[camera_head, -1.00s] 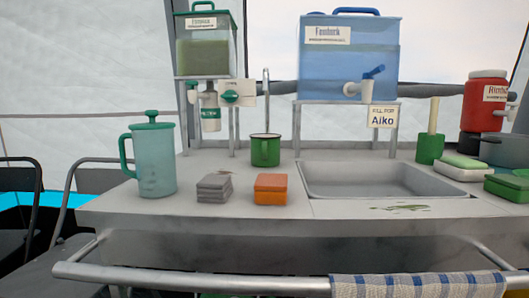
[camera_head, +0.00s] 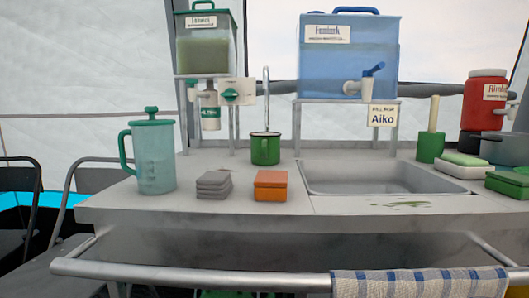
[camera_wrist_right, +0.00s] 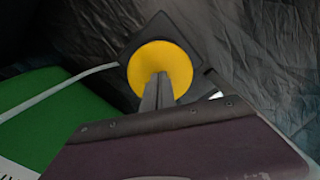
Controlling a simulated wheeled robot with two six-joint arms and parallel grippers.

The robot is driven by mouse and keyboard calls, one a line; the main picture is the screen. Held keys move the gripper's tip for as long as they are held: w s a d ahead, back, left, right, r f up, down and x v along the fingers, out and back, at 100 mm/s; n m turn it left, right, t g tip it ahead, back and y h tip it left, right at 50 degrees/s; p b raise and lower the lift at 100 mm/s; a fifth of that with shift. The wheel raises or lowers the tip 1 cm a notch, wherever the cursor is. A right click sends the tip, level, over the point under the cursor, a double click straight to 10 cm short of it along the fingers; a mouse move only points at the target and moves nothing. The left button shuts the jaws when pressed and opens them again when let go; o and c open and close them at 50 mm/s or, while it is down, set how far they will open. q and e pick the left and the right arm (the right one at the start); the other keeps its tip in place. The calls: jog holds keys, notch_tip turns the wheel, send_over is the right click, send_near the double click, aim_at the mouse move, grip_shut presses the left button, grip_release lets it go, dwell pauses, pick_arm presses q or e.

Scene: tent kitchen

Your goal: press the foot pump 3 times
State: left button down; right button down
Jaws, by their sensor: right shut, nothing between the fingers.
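The foot pump (camera_wrist_right: 177,66) shows in the right wrist view as a round yellow pad on a dark square plate. My right gripper (camera_wrist_right: 158,88) is shut and empty. Its fingertips overlap the yellow pad in the picture; I cannot tell whether they touch it or how far the pad is pressed. The pump is not visible in the head view. A thin upright metal tap pipe (camera_head: 267,100) stands behind the green mug (camera_head: 265,150) on the counter. Neither gripper shows in the head view.
A green labelled object (camera_wrist_right: 45,120) lies left of the pump, with a pale tube beside it. The counter (camera_head: 240,210) has a front rail (camera_head: 200,278) with a checked towel (camera_head: 415,285). A teal jug (camera_head: 152,160) and a sink (camera_head: 380,178) are on the counter.

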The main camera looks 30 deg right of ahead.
jog(key=shift+f+b, duration=0.7)
jog(key=shift+f, duration=1)
notch_tip(320, 180, up, 6)
jog(key=p, duration=0.5)
jog(key=shift+p, duration=0.4)
jog(key=shift+f, duration=0.1)
jog(key=shift+f, duration=0.2)
